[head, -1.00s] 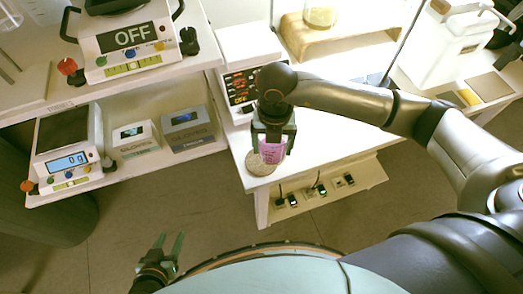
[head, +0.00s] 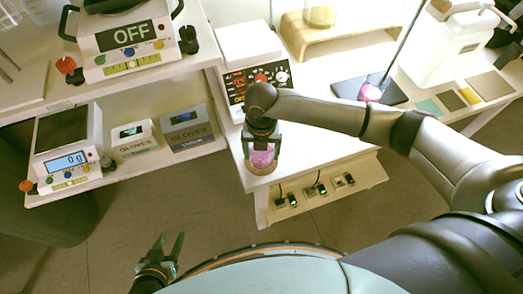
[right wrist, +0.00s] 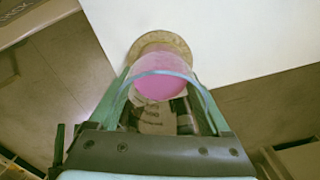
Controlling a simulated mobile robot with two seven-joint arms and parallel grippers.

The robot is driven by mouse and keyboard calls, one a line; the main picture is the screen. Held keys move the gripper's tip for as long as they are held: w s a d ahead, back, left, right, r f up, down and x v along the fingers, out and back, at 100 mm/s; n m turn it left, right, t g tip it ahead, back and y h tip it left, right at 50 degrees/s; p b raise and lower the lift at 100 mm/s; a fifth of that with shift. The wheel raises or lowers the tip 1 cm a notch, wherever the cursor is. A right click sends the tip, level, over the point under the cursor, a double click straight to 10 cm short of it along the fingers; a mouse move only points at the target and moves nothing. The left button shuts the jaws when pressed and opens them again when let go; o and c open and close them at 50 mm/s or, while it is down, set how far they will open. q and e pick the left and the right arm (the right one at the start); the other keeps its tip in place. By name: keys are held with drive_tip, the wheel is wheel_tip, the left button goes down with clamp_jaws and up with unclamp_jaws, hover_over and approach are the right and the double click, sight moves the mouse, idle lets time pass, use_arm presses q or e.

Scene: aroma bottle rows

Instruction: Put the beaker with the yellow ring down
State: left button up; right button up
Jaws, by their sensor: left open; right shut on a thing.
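The beaker (head: 263,159) holds pink liquid. My right gripper (head: 262,150) is shut on it at the near left corner of the white table (head: 300,166). The beaker also shows in the right wrist view (right wrist: 156,78), between the fingers (right wrist: 160,92). A round tan cork mat (right wrist: 160,39) lies on the table corner, behind and partly hidden by the beaker. I cannot tell whether the beaker's base touches it. I cannot make out a yellow ring on the beaker. My left gripper (head: 170,247) is open and empty, low in the head view.
A hotplate with red displays (head: 258,82) stands just behind the beaker. A black stand base (head: 385,91) with a pink item (head: 370,92) is to the right. Scales and glove boxes fill the left shelves. Open floor lies in front of the table corner.

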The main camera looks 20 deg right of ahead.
drive_tip(key=o, duration=1.4)
drive_tip(key=shift+f, duration=0.1)
drive_tip(key=shift+r, duration=0.4)
wheel_tip(320, 180, up, 12)
drive_tip(key=shift+f+p, duration=0.2)
drive_tip(key=shift+p, duration=0.1)
